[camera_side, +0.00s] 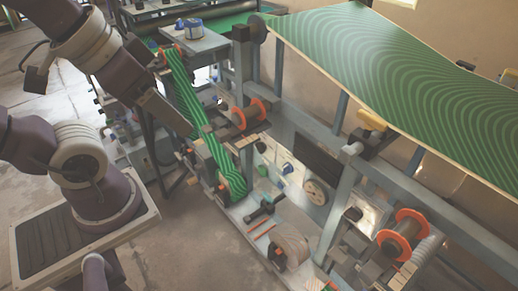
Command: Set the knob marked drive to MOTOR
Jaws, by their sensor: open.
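The knob marked drive cannot be picked out for certain, as no lettering is readable at this size. A pale control panel (270,160) on the press frame carries small knobs, among them a blue one (287,169). Their settings cannot be read. My gripper (165,92) is at the upper left, open, with nothing visible between its fingers. It is up and to the left of the panel, well apart from it, and in the picture it overlaps the edge of the green patterned strip.
The green patterned strip (187,95) runs down over rollers between my arm and the panel. A round gauge (315,191) sits right of the panel. Orange-flanged spools (250,113) and a large green patterned sheet (410,75) crowd the frame. Bare floor (190,235) lies at lower left.

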